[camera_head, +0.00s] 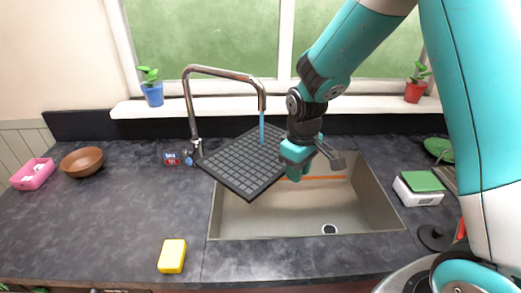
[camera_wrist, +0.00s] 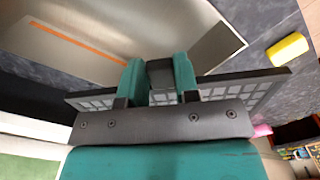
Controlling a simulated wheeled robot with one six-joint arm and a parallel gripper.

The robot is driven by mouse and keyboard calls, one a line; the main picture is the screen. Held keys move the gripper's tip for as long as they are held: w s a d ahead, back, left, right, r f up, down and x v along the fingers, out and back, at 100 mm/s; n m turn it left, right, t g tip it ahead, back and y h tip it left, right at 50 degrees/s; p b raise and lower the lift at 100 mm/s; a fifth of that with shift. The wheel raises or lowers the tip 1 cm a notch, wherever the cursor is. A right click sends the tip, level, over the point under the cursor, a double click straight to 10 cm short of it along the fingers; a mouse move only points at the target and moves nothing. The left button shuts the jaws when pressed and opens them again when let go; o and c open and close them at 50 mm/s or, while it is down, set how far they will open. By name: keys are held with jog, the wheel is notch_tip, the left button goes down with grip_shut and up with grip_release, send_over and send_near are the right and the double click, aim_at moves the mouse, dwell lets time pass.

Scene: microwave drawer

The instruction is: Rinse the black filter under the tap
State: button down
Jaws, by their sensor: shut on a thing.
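The black filter (camera_head: 240,165) is a flat square grid panel, held tilted above the left part of the sink (camera_head: 300,222). My gripper (camera_head: 298,162) is shut on the filter at its right side in the head view. In the wrist view the filter (camera_wrist: 255,87) spans behind the gripper fingers (camera_wrist: 160,82), which grip its edge. The tap (camera_head: 188,105) is a tall chrome spout arching to the right. A blue stream of water (camera_head: 262,127) runs from its mouth down onto the upper part of the filter.
A yellow sponge (camera_head: 172,256) lies on the counter front. A brown bowl (camera_head: 82,161) and pink tray (camera_head: 33,174) are at left. Right of the sink is a white box with a green top (camera_head: 422,182). Potted plants stand on the sill. The left counter is mostly clear.

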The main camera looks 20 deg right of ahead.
jog(key=shift+s+a, duration=0.2)
jog(key=shift+s, duration=0.65)
jog(key=shift+s+a, duration=0.25)
jog(key=shift+s, duration=0.55)
jog(key=shift+s+a, duration=0.2)
jog(key=shift+s, duration=0.65)
jog(key=s+a+r+p, duration=0.1)
jog(key=s+r+p, duration=0.2)
jog(key=s+r, duration=0.1)
jog(key=shift+s+a, duration=0.2)
jog(key=shift+s, duration=0.2)
